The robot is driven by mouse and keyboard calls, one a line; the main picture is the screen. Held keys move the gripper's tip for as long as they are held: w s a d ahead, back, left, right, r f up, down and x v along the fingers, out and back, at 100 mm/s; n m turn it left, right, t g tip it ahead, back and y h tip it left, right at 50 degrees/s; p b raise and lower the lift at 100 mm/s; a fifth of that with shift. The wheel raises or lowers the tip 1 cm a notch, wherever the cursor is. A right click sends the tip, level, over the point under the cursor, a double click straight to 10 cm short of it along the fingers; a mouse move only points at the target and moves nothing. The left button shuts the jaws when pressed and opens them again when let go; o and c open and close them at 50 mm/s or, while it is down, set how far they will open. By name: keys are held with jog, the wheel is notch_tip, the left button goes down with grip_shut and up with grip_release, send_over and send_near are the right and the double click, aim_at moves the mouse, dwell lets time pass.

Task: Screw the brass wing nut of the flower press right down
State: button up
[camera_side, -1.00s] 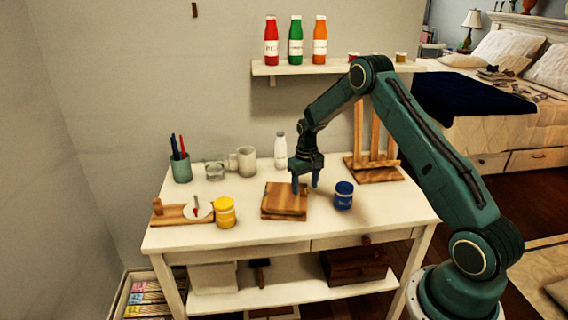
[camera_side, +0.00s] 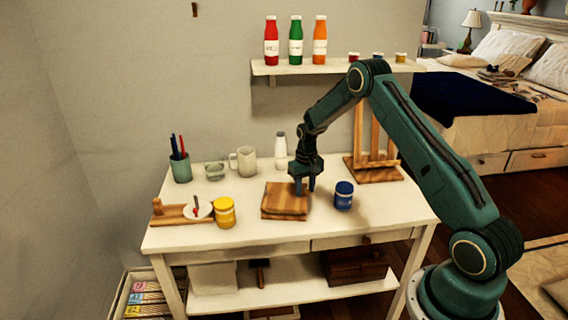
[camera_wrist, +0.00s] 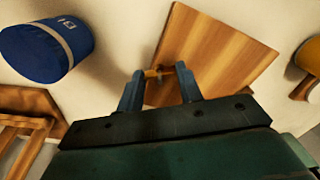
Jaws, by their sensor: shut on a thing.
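The wooden flower press (camera_side: 285,199) lies on the white table, and its striped board (camera_wrist: 215,52) fills the upper middle of the wrist view. My gripper (camera_side: 305,188) points down at the press's right side. In the wrist view my gripper (camera_wrist: 160,80) is shut on the small brass wing nut (camera_wrist: 158,72) near the board's edge. The fingers hide most of the nut, and the screw under it does not show. I cannot tell how far the nut is from the board.
A blue jar (camera_side: 343,196) stands close to the right of my gripper. A yellow jar (camera_side: 224,212) and a wooden board with a white dish (camera_side: 198,209) are at left. A mug (camera_side: 244,160), a white bottle (camera_side: 281,151) and a wooden easel (camera_side: 374,165) stand behind.

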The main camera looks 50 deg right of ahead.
jog(key=shift+m, duration=1.4)
jog(key=o, duration=1)
jog(key=shift+r, duration=0.15)
notch_tip(320, 180, up, 14)
